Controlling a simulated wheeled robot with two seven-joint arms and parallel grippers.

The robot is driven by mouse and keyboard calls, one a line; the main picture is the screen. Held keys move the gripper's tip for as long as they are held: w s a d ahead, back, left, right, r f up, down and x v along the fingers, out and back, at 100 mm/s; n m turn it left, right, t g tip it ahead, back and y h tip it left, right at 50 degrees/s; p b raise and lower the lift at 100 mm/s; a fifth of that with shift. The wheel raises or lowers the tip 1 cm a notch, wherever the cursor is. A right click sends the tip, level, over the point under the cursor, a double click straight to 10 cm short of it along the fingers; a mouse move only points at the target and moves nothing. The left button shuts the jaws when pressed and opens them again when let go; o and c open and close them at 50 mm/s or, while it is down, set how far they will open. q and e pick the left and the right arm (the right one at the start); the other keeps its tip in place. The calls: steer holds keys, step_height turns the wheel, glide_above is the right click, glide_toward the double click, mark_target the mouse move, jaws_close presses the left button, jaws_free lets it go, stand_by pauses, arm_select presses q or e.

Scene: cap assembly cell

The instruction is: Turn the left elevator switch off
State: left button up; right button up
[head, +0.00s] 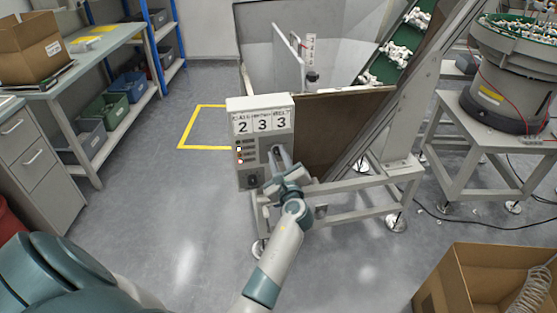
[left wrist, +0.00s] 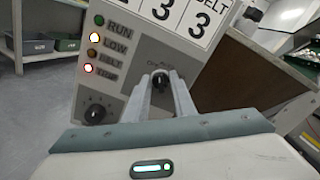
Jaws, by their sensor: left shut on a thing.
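The grey control box (head: 262,146), headed by a panel reading 2 3 3, is on the front of the elevator frame. It also shows in the left wrist view (left wrist: 128,75). The black rotary switch (left wrist: 160,78) is on its right part, with small lettering above that I cannot fully read. My left gripper (left wrist: 161,84) reaches the box face, its two fingers shut on this switch; it also shows in the head view (head: 277,156). The fingers hide part of the switch, so its exact angle is unclear. My right gripper is out of view.
A second black knob (left wrist: 95,110) is lower left on the box, below a column of lamps (left wrist: 93,38), some lit. The elevator hopper wall (head: 330,120) stands to the right. A cardboard box (head: 440,290) is at the lower right. The floor to the left is clear.

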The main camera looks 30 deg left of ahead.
arm_select(q)
steer(key=shift+f+n+b, duration=0.1)
steer(key=shift+n+b, duration=0.45)
steer(key=shift+n, duration=0.65)
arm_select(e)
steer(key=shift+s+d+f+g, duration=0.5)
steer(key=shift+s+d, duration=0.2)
arm_select(q)
steer(key=o, duration=1)
steer(key=shift+s, duration=0.1)
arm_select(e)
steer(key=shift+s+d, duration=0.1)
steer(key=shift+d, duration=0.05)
